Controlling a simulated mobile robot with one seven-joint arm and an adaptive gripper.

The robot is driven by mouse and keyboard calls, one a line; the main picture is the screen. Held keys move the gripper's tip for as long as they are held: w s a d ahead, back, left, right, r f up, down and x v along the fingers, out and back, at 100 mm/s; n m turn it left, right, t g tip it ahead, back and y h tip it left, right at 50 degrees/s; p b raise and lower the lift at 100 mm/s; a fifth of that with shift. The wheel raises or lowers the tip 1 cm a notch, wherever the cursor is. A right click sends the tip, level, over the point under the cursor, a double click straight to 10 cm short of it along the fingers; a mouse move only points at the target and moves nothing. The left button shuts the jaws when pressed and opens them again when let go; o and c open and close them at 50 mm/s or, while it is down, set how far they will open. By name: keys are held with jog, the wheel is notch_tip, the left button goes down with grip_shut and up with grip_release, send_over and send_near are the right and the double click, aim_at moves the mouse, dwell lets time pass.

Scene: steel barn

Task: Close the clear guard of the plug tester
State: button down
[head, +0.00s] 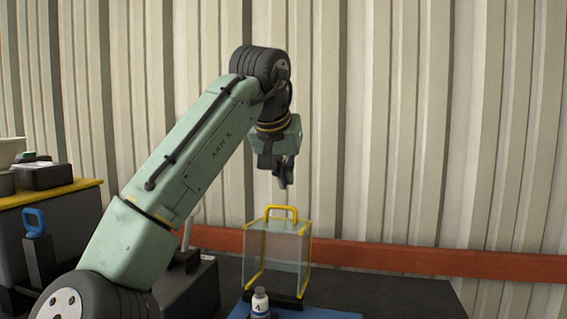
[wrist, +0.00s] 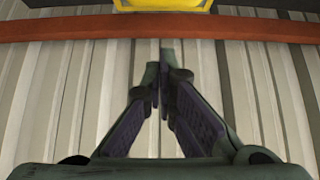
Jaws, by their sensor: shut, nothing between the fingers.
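The clear guard (head: 275,247) of the plug tester stands upright on the dark bench in the head view. It has yellow edges and a yellow handle (head: 281,209) at its top. A black strip (head: 285,301) shows at its foot. I cannot tell how far the guard is swung. My gripper (head: 284,187) points down above the handle and looks apart from it. Its fingers are together and empty, as the wrist view also shows (wrist: 164,60). A yellow part (wrist: 165,4), likely of the guard, shows at the top edge of the wrist view.
A red rail (head: 400,257) runs along the corrugated wall behind. The dark bench (head: 400,299) is clear to the right. A yellow-edged cabinet (head: 60,193) stands at left.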

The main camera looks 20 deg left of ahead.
aim_at(283, 222)
jog(key=x, duration=0.4)
jog(key=shift+s+a+f+p, duration=0.1)
jog(key=shift+s+f+p, duration=0.1)
jog(key=shift+p, duration=0.1)
jog(key=shift+s+r, duration=0.1)
jog(key=shift+s, duration=1.45)
jog(key=shift+s, duration=0.2)
